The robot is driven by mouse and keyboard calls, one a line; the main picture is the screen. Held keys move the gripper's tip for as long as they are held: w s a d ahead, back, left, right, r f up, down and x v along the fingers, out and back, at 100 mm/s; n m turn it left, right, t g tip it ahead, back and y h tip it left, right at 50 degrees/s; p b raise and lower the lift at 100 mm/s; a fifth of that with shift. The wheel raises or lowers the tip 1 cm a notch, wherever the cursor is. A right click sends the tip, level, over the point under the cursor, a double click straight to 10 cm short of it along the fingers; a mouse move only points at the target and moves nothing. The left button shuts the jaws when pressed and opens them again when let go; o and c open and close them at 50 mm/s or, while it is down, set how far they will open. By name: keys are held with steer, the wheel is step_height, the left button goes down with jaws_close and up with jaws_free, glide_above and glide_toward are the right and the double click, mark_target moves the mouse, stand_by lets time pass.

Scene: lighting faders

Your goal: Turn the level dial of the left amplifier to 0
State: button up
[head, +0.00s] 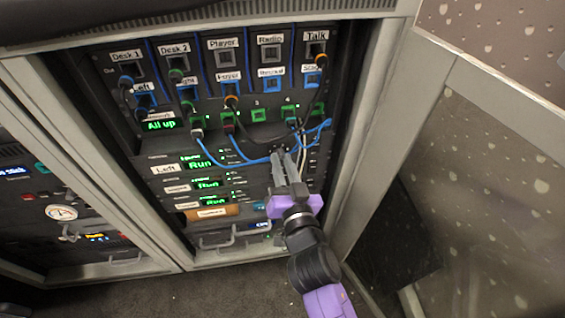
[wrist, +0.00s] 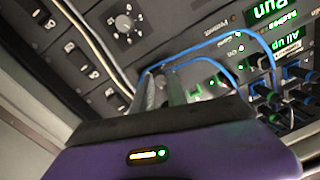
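The left amplifier (head: 165,169) is the top unit of the stack, with a "Left" label and a green "Run" display (head: 197,163). In the head view my gripper (head: 284,160) is in front of this unit's right part and hides its dial. In the wrist view, turned nearly upside down, a round dark dial (wrist: 123,25) with a ring of light marks shows beyond the fingertips. I cannot read its setting for sure. My gripper (wrist: 161,92) has its two fingers a little apart with nothing visible between them. The fingers are apart from the dial.
Blue cables (head: 235,150) hang from the patch panel beside my fingers, and some pass close to them in the wrist view (wrist: 215,45). Two more amplifiers with "Run" displays (head: 207,184) sit below. A speckled panel (head: 480,190) stands at the right.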

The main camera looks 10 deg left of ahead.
jaws_close()
steer(key=shift+n, duration=0.3)
steer(key=n+p, duration=0.1)
steer(key=n, duration=0.2)
steer(key=shift+r+n, duration=0.1)
steer(key=shift+n, duration=0.2)
steer(key=n+p, duration=0.2)
steer(key=n, duration=0.9)
steer(key=shift+h+p, duration=0.4)
steer(key=n, duration=0.5)
steer(key=shift+a+n+p, duration=0.1)
steer(key=shift+n+p, duration=0.2)
steer(key=shift+p, duration=0.05)
